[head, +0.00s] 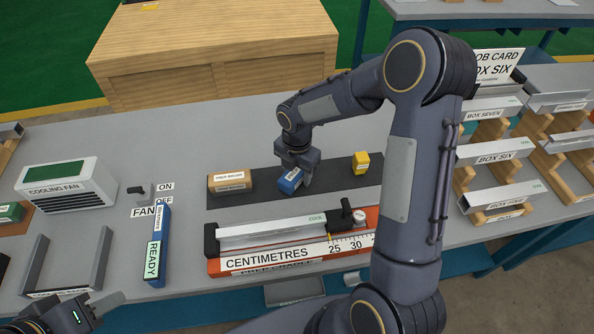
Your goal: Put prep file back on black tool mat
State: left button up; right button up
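The black tool mat (333,183) lies on the grey bench. A blue block (291,181) with a white label, which I take to be the prep file, is at the middle of the mat; its label is too small to read. My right gripper (297,176) points down at this block, with a finger beside its right side. I cannot tell whether the fingers press on it, or whether it rests on the mat or is just above. My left gripper (112,300) is at the lower left corner, partly cut off, away from the mat.
A tan labelled block (230,182) and a yellow block (361,162) sit on the mat. The red prep cradle (290,262), holding a silver panel, is in front. A blue READY bar (160,245) and cooling fan (66,187) are left; box racks (495,155) are right.

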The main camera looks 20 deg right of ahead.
aim_at(297, 169)
jog(key=shift+o, duration=1)
notch_tip(297, 169, up, 11)
jog(key=s+d+r+m+t+y, duration=0.1)
jog(key=s+r+m, duration=0.3)
jog(key=s+m, duration=0.25)
jog(key=s+r+m+t+y, duration=0.1)
jog(key=s+r+m+t, duration=0.1)
jog(key=s+r+m, duration=0.35)
jog(key=s+a+f+m+t+y, duration=0.1)
jog(key=s+a+f+m+t, duration=0.1)
jog(key=s+m, duration=0.9)
jog(key=a+f+m, duration=0.1)
jog(key=m, duration=0.1)
jog(key=shift+s+m+t+y, duration=0.25)
jog(key=shift+m+t+y, duration=0.05)
jog(key=shift+m+y, duration=0.1)
